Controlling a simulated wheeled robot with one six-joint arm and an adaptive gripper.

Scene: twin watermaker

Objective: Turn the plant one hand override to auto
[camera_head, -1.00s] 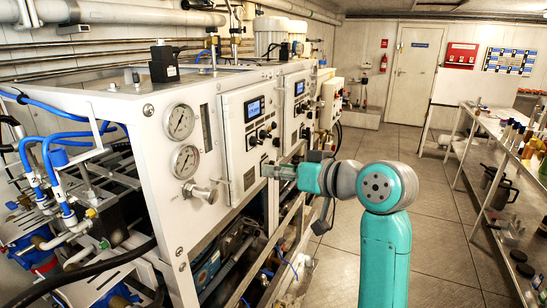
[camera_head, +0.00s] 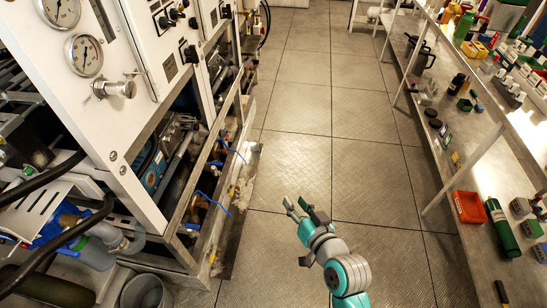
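The plant one control panel (camera_head: 160,45) is a white cabinet face at the upper left, cut off by the top edge. It carries several small black knobs (camera_head: 164,22) and a larger black rotary switch (camera_head: 190,54) lower down. I cannot tell which one is the hand override, and the labels and switch positions are too small to read. My gripper (camera_head: 296,202) is over the floor of the aisle, well right of and below the panel. Its fingers are apart and hold nothing. It touches no part of the panel.
Two round gauges (camera_head: 86,56) and a metal valve knob (camera_head: 122,89) are left of the panel. A metal frame with pipes and blue hoses (camera_head: 211,203) runs below. Shelving (camera_head: 470,110) with bottles, an orange tray (camera_head: 468,207) and a green cylinder (camera_head: 502,228) lines the right. The tiled aisle (camera_head: 300,110) is clear.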

